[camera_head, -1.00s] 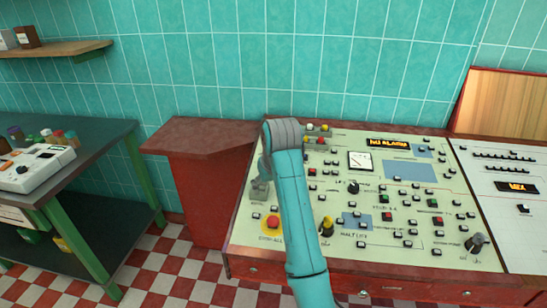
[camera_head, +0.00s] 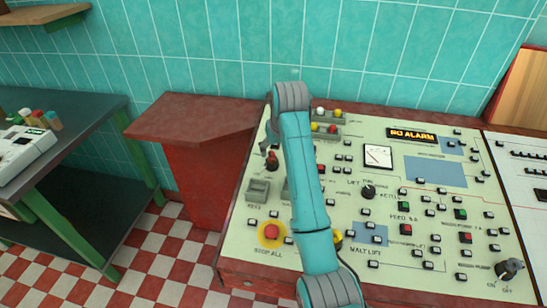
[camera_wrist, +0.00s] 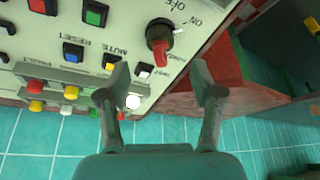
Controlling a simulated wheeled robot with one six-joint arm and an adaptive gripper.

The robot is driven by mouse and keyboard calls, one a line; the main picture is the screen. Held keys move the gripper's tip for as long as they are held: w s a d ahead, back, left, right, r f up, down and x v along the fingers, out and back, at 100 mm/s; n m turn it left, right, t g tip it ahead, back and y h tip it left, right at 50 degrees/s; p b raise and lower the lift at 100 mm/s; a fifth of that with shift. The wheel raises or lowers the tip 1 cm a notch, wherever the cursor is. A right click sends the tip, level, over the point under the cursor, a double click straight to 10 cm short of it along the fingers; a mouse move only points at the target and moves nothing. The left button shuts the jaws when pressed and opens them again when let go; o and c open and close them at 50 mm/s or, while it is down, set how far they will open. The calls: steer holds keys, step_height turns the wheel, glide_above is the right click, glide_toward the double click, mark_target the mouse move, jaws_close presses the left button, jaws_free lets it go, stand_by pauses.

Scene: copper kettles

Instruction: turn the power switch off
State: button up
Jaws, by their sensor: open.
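A rotary switch with a red handle (camera_wrist: 160,42) sits near the panel's edge in the wrist view, with the words OFF and ON beside it. What looks like the same red-handled switch shows left of my arm in the head view (camera_head: 271,160). A dark knob (camera_head: 508,268), also marked ON and OFF, is at the panel's lower right. I cannot tell which one is the power switch. My gripper (camera_wrist: 160,96) is open and empty, its fingers apart, with the red-handled switch beyond the fingertips.
Coloured buttons (camera_wrist: 72,52) lie left of the red-handled switch in the wrist view. A red STOP ALL button (camera_head: 271,231) is at the panel's front left. A red cabinet (camera_head: 190,120) stands left of the panel, against the tiled wall.

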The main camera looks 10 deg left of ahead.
mark_target(274, 158)
steer(key=x, duration=0.8)
steer(key=shift+r, duration=0.1)
steer(key=shift+s, duration=0.1)
steer(key=c, duration=1.1)
